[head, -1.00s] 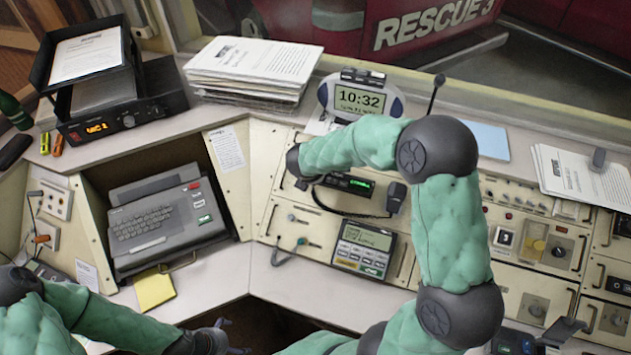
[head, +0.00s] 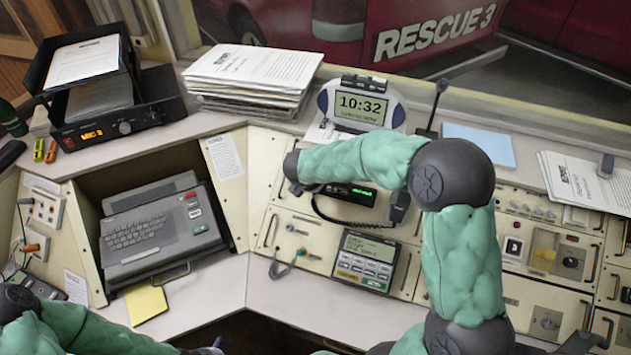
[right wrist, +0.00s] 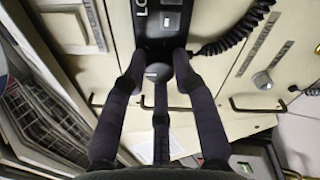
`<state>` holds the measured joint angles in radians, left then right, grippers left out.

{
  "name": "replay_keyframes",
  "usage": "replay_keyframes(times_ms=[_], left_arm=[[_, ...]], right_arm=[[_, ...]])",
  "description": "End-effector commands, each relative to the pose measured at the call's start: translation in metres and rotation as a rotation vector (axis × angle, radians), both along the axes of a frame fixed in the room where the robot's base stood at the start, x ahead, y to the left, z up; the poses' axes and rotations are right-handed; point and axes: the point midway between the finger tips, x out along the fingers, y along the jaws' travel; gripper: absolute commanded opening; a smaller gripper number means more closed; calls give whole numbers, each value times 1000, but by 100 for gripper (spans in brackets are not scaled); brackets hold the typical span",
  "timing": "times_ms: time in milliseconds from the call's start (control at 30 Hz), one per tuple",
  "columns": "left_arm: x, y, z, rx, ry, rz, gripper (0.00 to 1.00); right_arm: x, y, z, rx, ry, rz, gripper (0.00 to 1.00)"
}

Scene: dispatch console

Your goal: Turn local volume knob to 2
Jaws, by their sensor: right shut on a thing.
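The local volume knob (right wrist: 157,72) is a small, round dark grey knob with a pale mark. It sits at the lower end of a black panel (right wrist: 158,42) lettered "LO", with the rest of the word cut off. My right gripper (right wrist: 155,70) is shut on the knob, one finger on each side and a third below. I cannot read a scale or tell the setting. In the head view my right forearm covers the knob, beside a black radio unit (head: 352,194) with a green display. My left gripper (head: 205,350) is only partly visible at the bottom edge.
A black coiled cord (right wrist: 235,35) hangs close to the right of my right gripper. Panel handles (right wrist: 255,104) stick out nearby. A grey phone unit (head: 365,260) is below the radio, and a clock (head: 360,106) stands behind it.

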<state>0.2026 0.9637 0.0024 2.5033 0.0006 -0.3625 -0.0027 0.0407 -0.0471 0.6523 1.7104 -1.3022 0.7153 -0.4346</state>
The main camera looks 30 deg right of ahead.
Motion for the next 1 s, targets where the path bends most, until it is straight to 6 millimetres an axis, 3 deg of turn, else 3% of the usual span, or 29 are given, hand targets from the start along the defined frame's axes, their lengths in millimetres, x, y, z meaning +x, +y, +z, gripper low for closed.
replay_keyframes(times_ms=[33,67,133,633,1000], left_arm=[[0,0,0,0,0,0,100],[0,0,0,0,0,0,100],[0,0,0,0,0,0,100],[0,0,0,0,0,0,100],[0,0,0,0,0,0,100]], right_arm=[[-3,7,-9,10,14,11,0],[-3,7,-9,10,14,12,34],[-3,7,-9,9,14,11,52],[-3,5,5,1,1,6,52],[-30,32,60,3,0,9,52]])
